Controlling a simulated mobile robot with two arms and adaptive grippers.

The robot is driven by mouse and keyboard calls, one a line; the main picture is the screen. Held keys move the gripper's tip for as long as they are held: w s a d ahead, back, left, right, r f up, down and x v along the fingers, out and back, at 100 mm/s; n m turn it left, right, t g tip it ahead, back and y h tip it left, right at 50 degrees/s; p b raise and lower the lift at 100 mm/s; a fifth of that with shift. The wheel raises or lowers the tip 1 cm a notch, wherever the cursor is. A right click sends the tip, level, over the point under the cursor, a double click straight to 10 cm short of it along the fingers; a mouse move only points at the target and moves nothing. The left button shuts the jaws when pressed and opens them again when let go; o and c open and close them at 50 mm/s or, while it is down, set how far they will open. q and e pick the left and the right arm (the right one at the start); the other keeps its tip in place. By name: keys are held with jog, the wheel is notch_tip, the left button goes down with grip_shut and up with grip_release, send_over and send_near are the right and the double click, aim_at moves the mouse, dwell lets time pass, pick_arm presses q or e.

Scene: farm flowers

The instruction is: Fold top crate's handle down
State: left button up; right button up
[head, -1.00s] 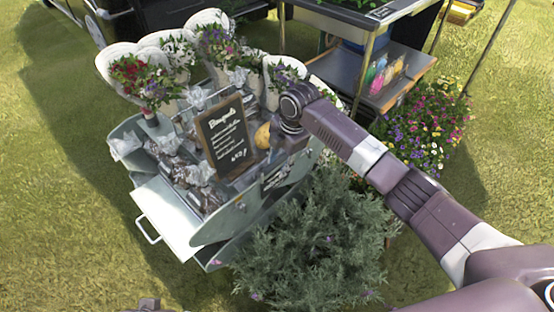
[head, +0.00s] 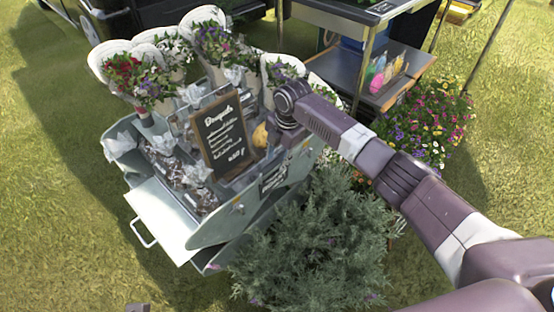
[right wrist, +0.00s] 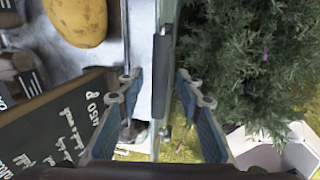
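The top crate (head: 225,222) is a grey-green metal box on the flower stand in the head view. My right gripper (head: 279,142) is at its right end, pointing down, with its fingertips mostly hidden there. In the right wrist view the two fingers (right wrist: 157,115) are spread open. A dark grey grip bar, which looks like the crate's handle (right wrist: 161,76), runs between and beyond them along the crate's edge. I cannot see finger contact with it. A small dark piece at the head view's bottom edge may be my left gripper (head: 138,307); its fingers are not visible.
A chalkboard sign (head: 225,133) and a yellow, potato-like item (head: 260,135) are close to my right gripper. A bushy plant (head: 310,240) stands in front of the crates. Bouquets (head: 140,78) line the back. Open grass lies to the left.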

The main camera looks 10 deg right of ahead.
grip_shut()
dwell(0.4)
